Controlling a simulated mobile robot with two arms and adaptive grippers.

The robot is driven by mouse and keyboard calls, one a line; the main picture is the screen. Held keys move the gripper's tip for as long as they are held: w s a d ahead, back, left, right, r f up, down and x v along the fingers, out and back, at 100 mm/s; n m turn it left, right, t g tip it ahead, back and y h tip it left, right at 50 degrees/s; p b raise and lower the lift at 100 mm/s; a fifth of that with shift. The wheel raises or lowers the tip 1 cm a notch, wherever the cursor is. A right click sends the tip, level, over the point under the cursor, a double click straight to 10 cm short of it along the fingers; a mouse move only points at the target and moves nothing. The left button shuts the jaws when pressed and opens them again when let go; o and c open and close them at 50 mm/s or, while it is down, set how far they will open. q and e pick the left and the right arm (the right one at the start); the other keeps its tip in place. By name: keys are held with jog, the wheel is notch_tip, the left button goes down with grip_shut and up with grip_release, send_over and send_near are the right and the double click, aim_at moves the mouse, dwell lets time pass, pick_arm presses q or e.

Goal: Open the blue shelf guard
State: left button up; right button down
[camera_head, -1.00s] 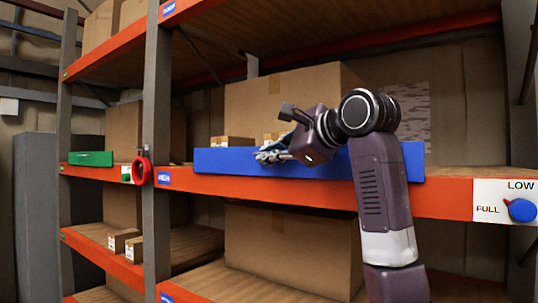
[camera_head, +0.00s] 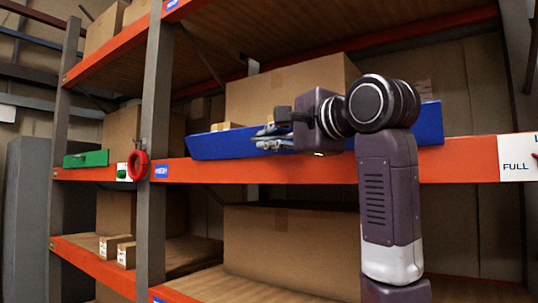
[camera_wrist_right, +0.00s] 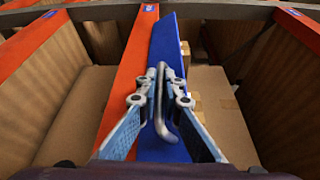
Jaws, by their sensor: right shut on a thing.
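The blue shelf guard (camera_head: 222,147) is a long blue panel along the orange middle shelf beam. Its top edge appears to lean out toward me, past the beam. My right gripper (camera_head: 268,140) is at the guard's front, left of its middle. In the right wrist view, the fingers (camera_wrist_right: 162,80) are closed around the guard's metal bar handle (camera_wrist_right: 164,118); the guard (camera_wrist_right: 164,45) runs away behind it. Part of the guard is hidden behind my right arm. My left gripper is not in view.
A large cardboard box (camera_head: 290,88) stands behind the guard, with small boxes beside it. A green guard (camera_head: 87,159) and a red ring (camera_head: 138,164) are at the left, near a grey upright (camera_head: 154,110). A FULL label (camera_head: 516,160) is on the beam at right.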

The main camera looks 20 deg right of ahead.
jog(key=shift+w+d+f+n+t+y+b, duration=0.1)
jog(key=shift+f+n+t+y+b, duration=0.7)
jog(key=shift+n+b, duration=1.05)
jog(key=shift+s+f+n+t+y+b, duration=0.15)
jog(key=shift+f+n+y+b, duration=0.4)
jog(key=shift+f+n+b, duration=1.35)
jog(key=shift+w+d+f+n+t+y+b, duration=0.15)
jog(key=shift+f+n+t+y+b, duration=0.45)
jog(key=shift+n, duration=2.15)
jog(key=shift+r+y+b, duration=0.2)
jog(key=shift+y+b, duration=0.05)
jog(key=shift+b, duration=0.05)
jog(key=c, duration=2.4)
grip_release()
jog(key=v, duration=1.1)
jog(key=shift+s+d, duration=0.25)
jog(key=shift+s, duration=0.1)
